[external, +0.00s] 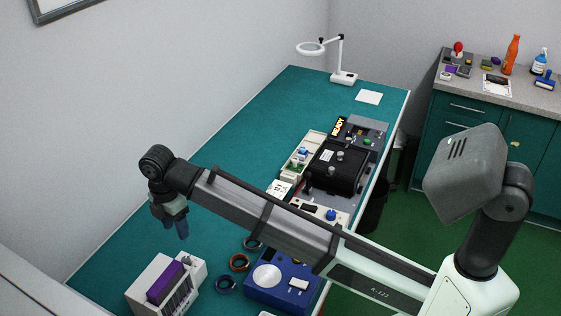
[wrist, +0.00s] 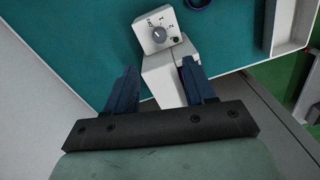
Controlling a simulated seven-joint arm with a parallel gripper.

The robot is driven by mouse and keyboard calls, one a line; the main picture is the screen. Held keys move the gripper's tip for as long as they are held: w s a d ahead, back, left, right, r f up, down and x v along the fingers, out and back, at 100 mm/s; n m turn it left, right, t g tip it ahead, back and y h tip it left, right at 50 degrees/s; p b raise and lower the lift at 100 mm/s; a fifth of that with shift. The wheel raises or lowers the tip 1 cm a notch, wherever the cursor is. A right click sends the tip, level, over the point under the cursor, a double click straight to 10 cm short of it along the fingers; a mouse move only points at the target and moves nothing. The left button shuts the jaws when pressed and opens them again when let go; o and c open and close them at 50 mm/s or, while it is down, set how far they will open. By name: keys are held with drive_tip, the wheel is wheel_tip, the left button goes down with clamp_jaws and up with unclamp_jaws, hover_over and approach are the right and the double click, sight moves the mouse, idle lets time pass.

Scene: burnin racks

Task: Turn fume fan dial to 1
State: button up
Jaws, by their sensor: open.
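The fume fan dial (wrist: 159,34) is a small grey knob on a white control box (wrist: 150,44), with OFF, 1 and 2 marked around it in the wrist view. I cannot clearly tell which mark its pointer faces. My gripper (wrist: 160,66) is open and empty, its two dark blue fingers apart, with the dial beyond the fingertips and not between them. In the external view my gripper (external: 176,232) points down above a white unit with a purple panel (external: 165,282) at the table's near left. The dial face cannot be made out there.
A blue device with a round pale plate (external: 267,275) and several cable coils (external: 239,262) lie right of the white unit. A black box (external: 337,167) stands farther back. A wall borders the table's left side. The teal table (external: 235,135) is clear towards the back left.

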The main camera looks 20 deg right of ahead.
sight(185, 259)
drive_tip(key=f, duration=1.2)
drive_tip(key=shift+s+d+f, duration=0.15)
drive_tip(key=shift+s+f, duration=0.05)
drive_tip(key=shift+f, duration=0.2)
clamp_jaws()
